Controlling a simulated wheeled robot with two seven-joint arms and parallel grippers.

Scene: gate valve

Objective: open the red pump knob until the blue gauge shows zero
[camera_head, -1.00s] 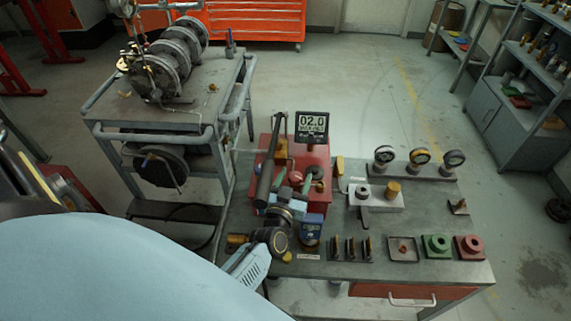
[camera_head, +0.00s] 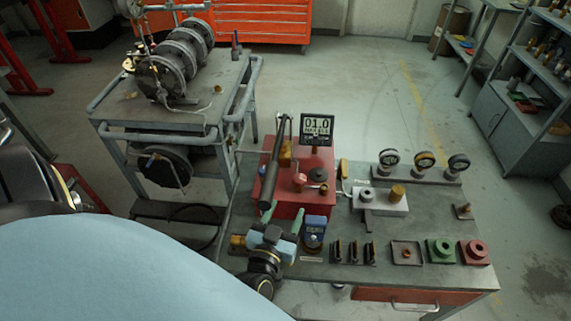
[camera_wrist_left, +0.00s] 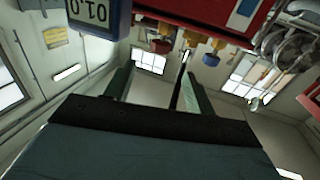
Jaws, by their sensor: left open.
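The red pump (camera_head: 317,160) stands on the bench, with a small red knob (camera_head: 300,180) on its top. The blue gauge (camera_head: 314,226) stands in front of the pump; its digits read 01.0 upside down in the left wrist view (camera_wrist_left: 93,12). A black display (camera_head: 317,128) behind the pump also shows 01.0. My left gripper (camera_head: 283,214) is open, its two green fingers apart at the pump's front edge, left of the gauge. It is empty and clear of the red knob. In the left wrist view the fingers (camera_wrist_left: 155,88) are spread below the pump's underside. My right gripper is not in view.
A long dark pump lever (camera_head: 270,178) slants over the pump's left side. Several round gauges (camera_head: 424,161) stand at the back right. Small dark fixtures (camera_head: 354,251), a green block (camera_head: 440,250) and a red block (camera_head: 474,252) line the front edge.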

